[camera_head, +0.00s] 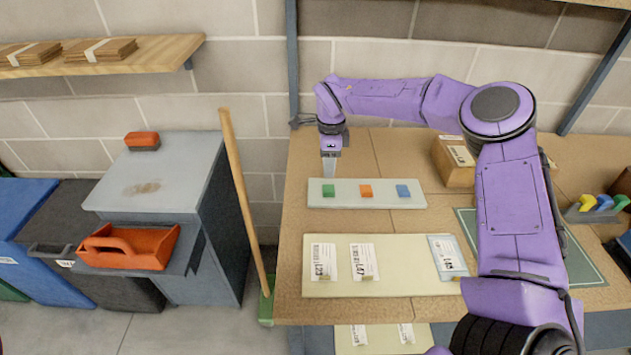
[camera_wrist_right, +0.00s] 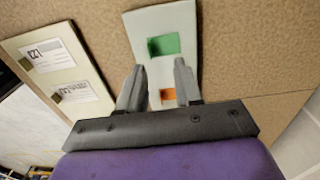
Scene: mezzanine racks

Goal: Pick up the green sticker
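The green sticker (camera_head: 328,190) lies at the left end of a pale strip (camera_head: 386,203) on the workbench, in a row with an orange sticker (camera_head: 366,191) and a blue sticker (camera_head: 403,191). My right gripper (camera_head: 329,168) points down just behind the green sticker, near the strip's back edge. In the right wrist view the gripper (camera_wrist_right: 158,75) is open, its two fingers apart with nothing between them touching. The green sticker (camera_wrist_right: 164,45) shows just beyond the fingertips, and the orange sticker (camera_wrist_right: 168,95) shows between the fingers. My left gripper is not in view.
A pale board (camera_head: 400,287) with several white labels lies in front of the strip. A cardboard box (camera_head: 453,172) stands at the right back, near a dark green mat (camera_head: 588,255). A broom handle (camera_head: 245,200) leans at the bench's left side, beside a grey cabinet (camera_head: 165,165).

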